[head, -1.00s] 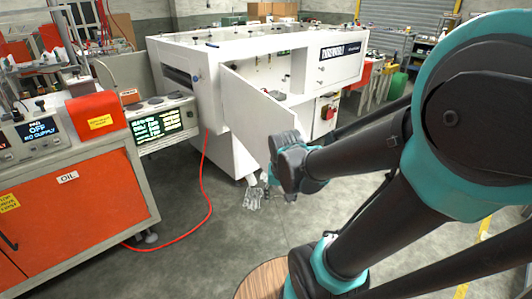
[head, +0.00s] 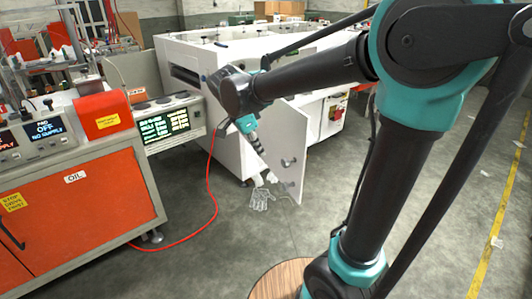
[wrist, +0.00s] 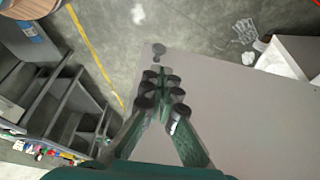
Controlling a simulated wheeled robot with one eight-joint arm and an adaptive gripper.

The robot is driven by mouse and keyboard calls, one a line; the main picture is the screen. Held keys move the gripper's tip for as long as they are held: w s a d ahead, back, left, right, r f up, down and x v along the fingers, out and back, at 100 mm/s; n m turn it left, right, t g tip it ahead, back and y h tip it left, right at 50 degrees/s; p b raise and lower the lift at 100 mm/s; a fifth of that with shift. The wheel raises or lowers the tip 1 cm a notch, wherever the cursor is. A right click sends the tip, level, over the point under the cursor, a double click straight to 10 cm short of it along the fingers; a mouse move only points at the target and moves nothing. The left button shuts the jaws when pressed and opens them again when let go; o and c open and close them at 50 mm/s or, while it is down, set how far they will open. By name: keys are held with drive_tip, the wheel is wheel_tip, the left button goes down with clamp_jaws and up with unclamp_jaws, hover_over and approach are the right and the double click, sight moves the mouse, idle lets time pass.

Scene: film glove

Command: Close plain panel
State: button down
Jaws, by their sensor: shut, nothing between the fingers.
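The plain panel (head: 296,135) is a flat white door on the white machine (head: 215,52). It stands open, swung out from the machine's front, with two round grey fittings near its free edge. My arm hides part of it in the head view. In the wrist view its broad pale face (wrist: 250,115) fills the right and lower middle. My gripper (head: 262,151) is shut and empty, pointing down in front of the panel in the head view. In the wrist view the gripper (wrist: 160,82) overlaps the panel's face near its edge; I cannot tell whether they touch.
White wire-like gloves (head: 262,198) lie on the floor by the panel's foot. A red hose (head: 212,190) runs over the floor to the orange machine (head: 85,205) at left. The floor right of the panel is open, with a yellow line (head: 497,220).

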drive_tip(key=w+d+f, duration=0.2)
drive_tip(key=d+f, duration=0.4)
drive_tip(key=f, duration=0.1)
drive_tip(key=shift+w+d+f, duration=0.25)
drive_tip(key=shift+d+f, duration=0.05)
